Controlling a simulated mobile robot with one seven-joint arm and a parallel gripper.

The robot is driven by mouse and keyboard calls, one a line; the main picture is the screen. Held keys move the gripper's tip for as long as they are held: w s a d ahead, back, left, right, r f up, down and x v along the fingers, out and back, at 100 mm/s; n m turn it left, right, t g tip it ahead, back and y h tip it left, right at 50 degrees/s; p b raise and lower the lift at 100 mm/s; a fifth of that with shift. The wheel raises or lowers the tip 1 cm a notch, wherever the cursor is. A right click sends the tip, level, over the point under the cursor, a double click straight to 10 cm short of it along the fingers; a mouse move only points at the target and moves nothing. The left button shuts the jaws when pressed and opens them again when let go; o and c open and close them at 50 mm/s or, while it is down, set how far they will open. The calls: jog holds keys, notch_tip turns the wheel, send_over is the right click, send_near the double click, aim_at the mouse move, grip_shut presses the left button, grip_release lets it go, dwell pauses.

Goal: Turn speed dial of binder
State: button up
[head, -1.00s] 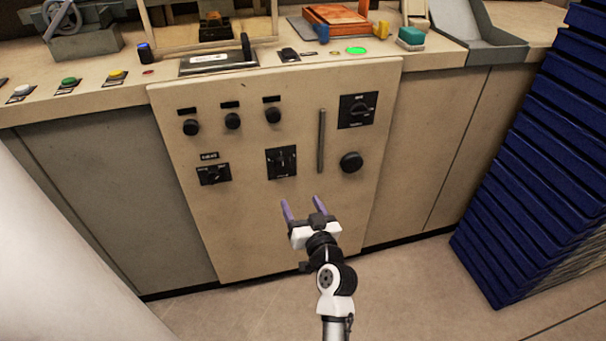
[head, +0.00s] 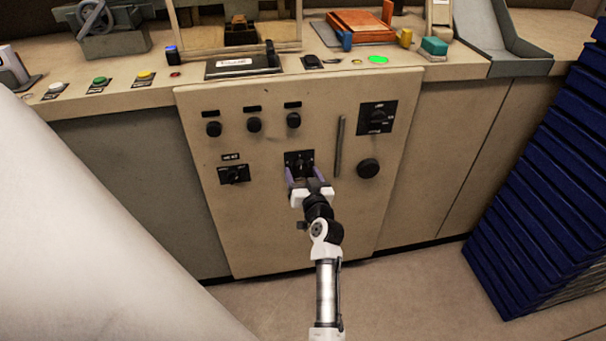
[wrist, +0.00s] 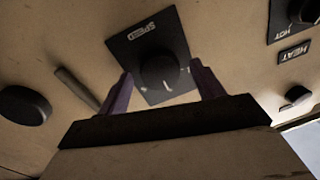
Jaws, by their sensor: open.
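The speed dial (wrist: 160,72) is a round black knob on a dark square plate (wrist: 137,42) labelled SPEED in the wrist view. In the head view its plate (head: 299,157) is at the middle of the binder's beige front panel (head: 275,235). My gripper (head: 303,178) is open, its two purple fingers at the lower part of that plate. In the wrist view the open gripper (wrist: 160,90) has one finger on each side of the knob. I cannot tell whether the fingers touch it. The lower part of the dial is partly hidden by the gripper in the head view.
A heat dial (head: 234,175) is to the left and a round black knob (head: 368,168) to the right. A vertical slot bar (head: 339,146) stands between the speed dial and that knob. Several blue stacked trays (head: 535,200) rise at the right. The floor before the panel is clear.

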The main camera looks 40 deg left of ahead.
jog(key=c, duration=1)
jog(key=shift+f+m, duration=0.1)
jog(key=shift+m, duration=0.2)
jog(key=m, duration=0.5)
jog(key=shift+b, duration=0.4)
jog(key=m+t+p, duration=0.1)
jog(key=m, duration=0.5)
jog(key=shift+s+m, duration=0.1)
jog(key=shift+m, duration=0.2)
jog(key=o, duration=1)
